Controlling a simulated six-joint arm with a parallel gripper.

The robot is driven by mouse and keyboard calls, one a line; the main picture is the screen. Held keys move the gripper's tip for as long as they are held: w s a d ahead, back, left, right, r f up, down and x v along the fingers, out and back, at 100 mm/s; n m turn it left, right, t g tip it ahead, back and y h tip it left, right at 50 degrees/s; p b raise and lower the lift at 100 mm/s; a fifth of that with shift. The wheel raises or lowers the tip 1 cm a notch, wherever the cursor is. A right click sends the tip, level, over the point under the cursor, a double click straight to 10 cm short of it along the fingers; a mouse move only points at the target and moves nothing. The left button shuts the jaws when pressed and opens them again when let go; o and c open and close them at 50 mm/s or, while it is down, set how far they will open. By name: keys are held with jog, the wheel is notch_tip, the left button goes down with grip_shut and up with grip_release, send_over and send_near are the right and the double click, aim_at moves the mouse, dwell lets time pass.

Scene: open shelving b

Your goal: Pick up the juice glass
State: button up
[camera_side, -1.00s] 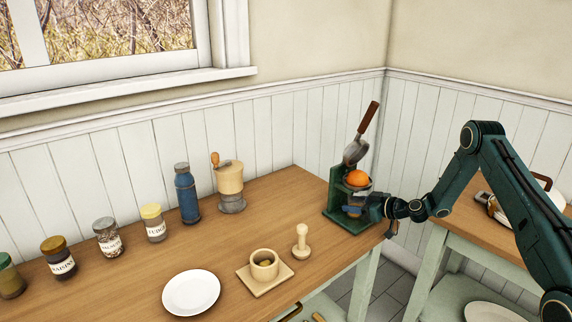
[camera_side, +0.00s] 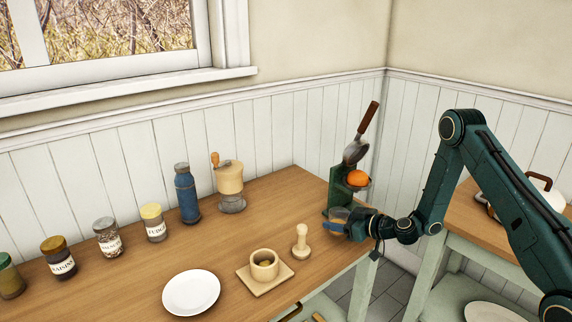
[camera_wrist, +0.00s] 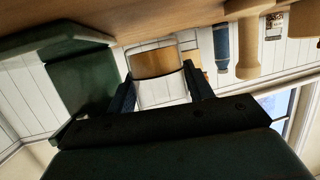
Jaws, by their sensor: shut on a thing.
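The juice glass (camera_side: 338,214) is small and clear with an orange-brown band of contents. My gripper (camera_side: 346,225) is shut on it, in front of the green juicer (camera_side: 339,185). The fingers hide part of the glass in the side view. In the wrist view, which is tilted over, the glass (camera_wrist: 158,75) sits between both fingers. An orange (camera_side: 358,178) rests in the juicer's cup, under the raised lever with its brown handle (camera_side: 368,117). I cannot tell how far the glass is above the table.
A wooden pestle (camera_side: 301,243) and a mortar (camera_side: 265,266) on a square board stand nearby on the wooden counter (camera_side: 235,245). A white plate (camera_side: 191,293) lies left. A grinder (camera_side: 230,186), blue bottle (camera_side: 187,194) and several jars line the back. The counter's right edge is close.

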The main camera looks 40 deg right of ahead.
jog(key=shift+s+a, duration=0.25)
jog(key=shift+a, duration=0.6)
jog(key=shift+s+a, duration=0.2)
jog(key=shift+a, duration=0.7)
jog(key=shift+s+a, duration=0.25)
jog(key=shift+a, duration=0.6)
jog(key=shift+r, duration=0.1)
